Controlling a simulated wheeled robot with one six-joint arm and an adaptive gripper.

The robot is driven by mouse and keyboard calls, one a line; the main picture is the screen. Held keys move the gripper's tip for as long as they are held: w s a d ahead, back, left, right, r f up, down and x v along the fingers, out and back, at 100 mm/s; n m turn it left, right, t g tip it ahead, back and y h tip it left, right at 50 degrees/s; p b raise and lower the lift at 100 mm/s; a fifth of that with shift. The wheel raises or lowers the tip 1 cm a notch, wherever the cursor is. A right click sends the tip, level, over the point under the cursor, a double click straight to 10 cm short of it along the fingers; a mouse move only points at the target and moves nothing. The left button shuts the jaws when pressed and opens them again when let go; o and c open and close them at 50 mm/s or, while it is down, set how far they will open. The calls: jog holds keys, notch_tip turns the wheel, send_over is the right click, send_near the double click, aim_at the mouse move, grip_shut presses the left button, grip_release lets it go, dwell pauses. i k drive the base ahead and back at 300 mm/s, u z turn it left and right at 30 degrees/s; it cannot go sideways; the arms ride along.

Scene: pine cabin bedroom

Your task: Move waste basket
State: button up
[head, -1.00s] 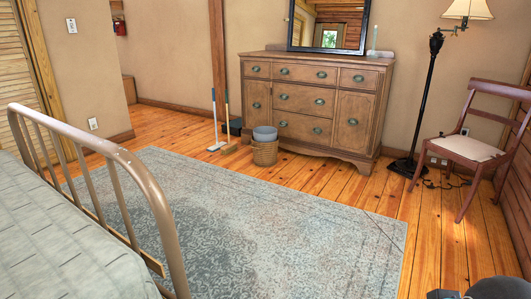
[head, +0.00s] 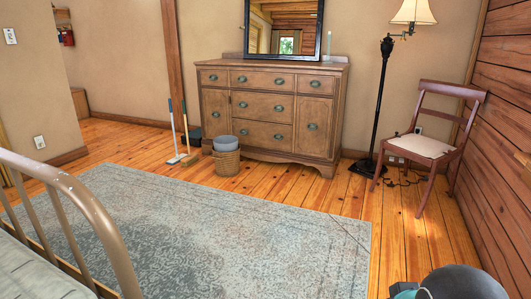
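A woven wicker waste basket (head: 227,163) with a grey-blue rim or liner stands upright on the plank floor in the head view. It is in front of the left half of the wooden dresser (head: 266,107), just beyond the far edge of the rug. My gripper is not in view. Only a dark rounded part and a teal part of my arm show at the bottom right corner, well apart from the basket.
A patterned rug (head: 220,235) covers the middle floor. A metal bed frame (head: 95,210) borders the left. A broom and a mop (head: 180,140) stand left of the basket. A floor lamp (head: 380,100) and chair (head: 430,145) stand right. Bare planks lie right of the rug.

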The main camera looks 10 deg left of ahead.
aim_at(227, 164)
jog(key=z, duration=0.1)
jog(key=i, duration=1.7)
jog(key=u, duration=0.3)
jog(key=i, duration=2)
jog(key=u, duration=1.05)
jog(key=i, duration=1.5)
jog(key=u, duration=0.5)
